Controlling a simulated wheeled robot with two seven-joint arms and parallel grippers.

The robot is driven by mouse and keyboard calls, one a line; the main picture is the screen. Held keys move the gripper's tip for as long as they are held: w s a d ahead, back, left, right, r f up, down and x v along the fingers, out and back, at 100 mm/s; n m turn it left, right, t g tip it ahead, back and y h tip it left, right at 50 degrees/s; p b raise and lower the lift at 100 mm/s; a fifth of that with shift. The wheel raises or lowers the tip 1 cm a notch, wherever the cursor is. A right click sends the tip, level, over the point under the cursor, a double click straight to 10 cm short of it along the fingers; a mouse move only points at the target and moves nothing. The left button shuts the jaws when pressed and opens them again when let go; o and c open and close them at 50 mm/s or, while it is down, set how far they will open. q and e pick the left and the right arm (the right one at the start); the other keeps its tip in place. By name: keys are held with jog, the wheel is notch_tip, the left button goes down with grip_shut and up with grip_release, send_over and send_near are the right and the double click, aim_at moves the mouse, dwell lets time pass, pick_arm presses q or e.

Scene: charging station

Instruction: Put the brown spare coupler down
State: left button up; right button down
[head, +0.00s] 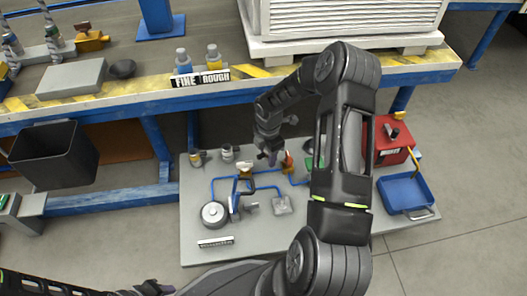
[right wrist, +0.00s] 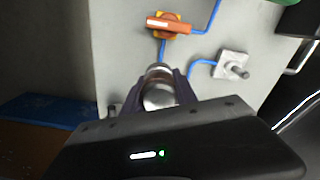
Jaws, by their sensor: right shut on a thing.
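My right gripper (head: 268,153) is over the far part of the grey board (head: 200,250) in the head view. In the right wrist view its fingers (right wrist: 160,98) are shut on a silver and brownish cylinder, the brown spare coupler (right wrist: 158,88). In the head view the gripper largely hides this coupler. I cannot tell whether it touches the board. Part of my left gripper (head: 150,288) shows at the bottom edge of the head view, and its jaws are unclear.
An orange-handled valve (right wrist: 168,24) and a square fitting (right wrist: 232,66) lie near the held coupler. A round white gauge (head: 213,213), a red box (head: 391,139) and a blue tray (head: 405,193) are around.

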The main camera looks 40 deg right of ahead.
jog(key=w+d+b, duration=0.1)
jog(key=w, duration=0.1)
jog(key=w+d+f+b, duration=0.1)
jog(key=w, duration=0.2)
jog(key=w+d+b, duration=0.1)
jog(key=w+d, duration=0.1)
jog(key=shift+w+f, duration=0.2)
jog(key=shift+f, duration=0.1)
jog(key=shift+d+f, duration=0.1)
jog(key=shift+f, duration=0.25)
jog(key=shift+f+b, duration=1.1)
jog(key=shift+f, duration=1.25)
jog(key=shift+f, duration=0.1)
jog(key=c, duration=1)
grip_release()
jog(key=shift+o, duration=0.2)
